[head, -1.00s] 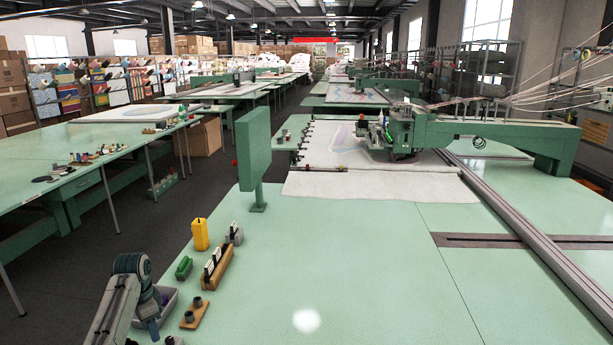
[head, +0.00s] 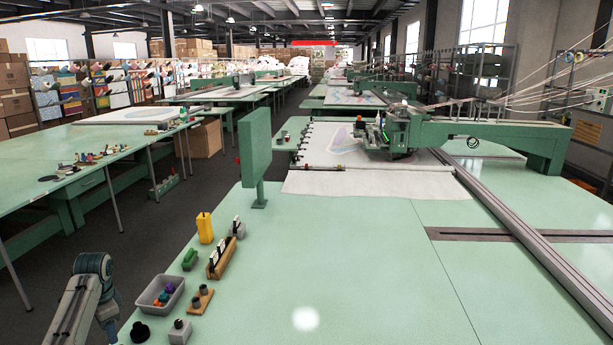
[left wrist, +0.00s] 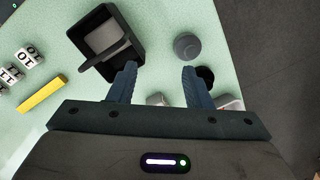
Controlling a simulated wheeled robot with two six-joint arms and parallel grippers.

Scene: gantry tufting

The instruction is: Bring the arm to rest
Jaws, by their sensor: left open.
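My left arm (head: 92,284) reaches in at the lower left corner of the head view, bent down beside the near corner of the green table. In the left wrist view my left gripper (left wrist: 157,72) has its two blue-grey fingers spread apart, with nothing held between them. A black tray (left wrist: 133,55) with a grey piece in it is just beyond the left finger. A grey round knob (left wrist: 187,46) lies beyond the right finger. My right arm and gripper are not in view.
The green table (head: 350,260) is mostly bare. A green upright panel (head: 255,150) stands further back.

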